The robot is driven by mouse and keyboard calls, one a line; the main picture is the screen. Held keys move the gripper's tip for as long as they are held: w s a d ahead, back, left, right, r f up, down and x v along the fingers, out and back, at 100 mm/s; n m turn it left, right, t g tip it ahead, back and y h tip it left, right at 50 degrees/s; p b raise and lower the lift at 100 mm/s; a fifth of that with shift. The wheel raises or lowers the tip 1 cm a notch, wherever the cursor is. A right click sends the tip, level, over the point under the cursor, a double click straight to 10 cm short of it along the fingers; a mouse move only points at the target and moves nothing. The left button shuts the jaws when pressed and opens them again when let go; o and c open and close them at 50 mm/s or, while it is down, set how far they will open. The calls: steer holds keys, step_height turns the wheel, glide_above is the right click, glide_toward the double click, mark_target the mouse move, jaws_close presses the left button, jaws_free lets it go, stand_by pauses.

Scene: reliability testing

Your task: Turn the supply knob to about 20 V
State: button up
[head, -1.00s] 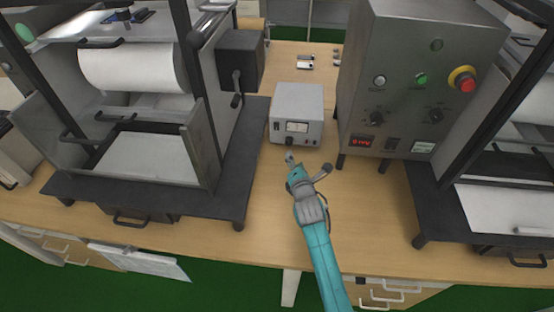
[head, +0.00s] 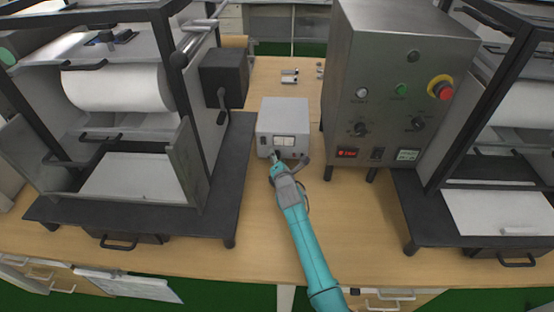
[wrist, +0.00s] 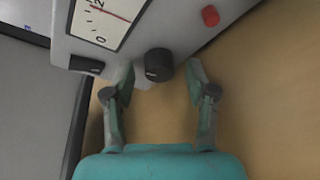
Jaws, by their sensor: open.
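The supply is a small grey box (head: 284,116) on the wooden bench, with a white meter (head: 284,141) on its front. In the wrist view the black knob (wrist: 159,65) sits below the meter dial (wrist: 107,16), whose red needle lies across the scale; I cannot read its value for certain. My gripper (wrist: 160,82) is open, with one finger on each side of the knob and visible gaps to it. In the head view my gripper (head: 276,158) is at the supply's front and hides the knob.
A red terminal (wrist: 210,15) is right of the knob and a black switch (wrist: 87,65) is left of it. A large grey control cabinet (head: 390,90) stands close on the right. A dark-framed machine (head: 238,150) stands on the left. Bare bench lies in front.

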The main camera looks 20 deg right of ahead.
jaws_close()
stand_by(0.4)
steer(key=shift+d+f+m+t+y, duration=0.1)
steer(key=shift+m+t+y, duration=0.25)
steer(key=shift+m, duration=0.85)
steer(key=shift+m+t+y, duration=0.15)
steer(key=shift+m+t, duration=0.3)
steer(key=shift+m, duration=0.75)
jaws_free()
steer(key=shift+s, duration=0.1)
